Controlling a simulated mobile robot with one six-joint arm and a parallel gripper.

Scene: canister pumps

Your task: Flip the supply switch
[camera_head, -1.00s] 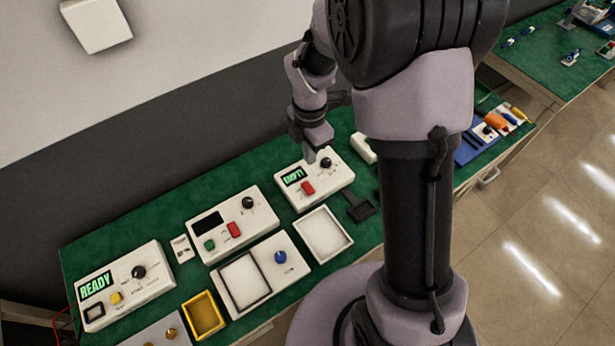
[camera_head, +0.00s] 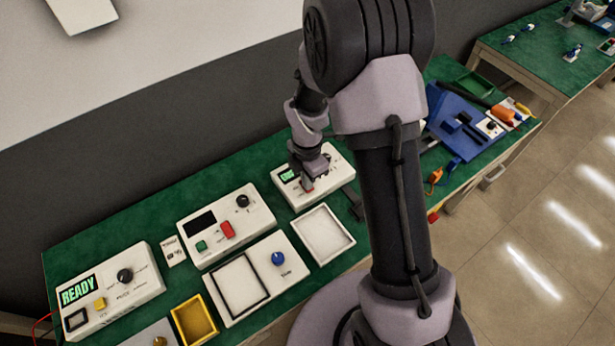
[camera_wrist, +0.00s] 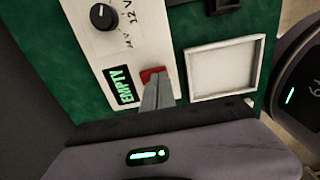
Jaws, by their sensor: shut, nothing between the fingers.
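A white box (camera_head: 335,180) with a green-lit display, a black knob (camera_wrist: 103,16) and a red switch (camera_wrist: 152,74) stands at the far end of the row. In the wrist view its display (camera_wrist: 119,84) reads EMPTY and a "12 V" marking shows. My gripper (camera_head: 308,188) is over this box, shut and empty. In the wrist view its fingertips (camera_wrist: 154,82) are at the red switch and cover part of it. I cannot tell whether they touch it or which way the switch is tilted.
A second white box (camera_head: 228,222) has a dark display, a green button and a red switch. A white box (camera_head: 140,290) reading READY is at left. A white tray (camera_head: 323,235) lies close to the EMPTY box. A blue tool holder (camera_head: 447,115) is at right.

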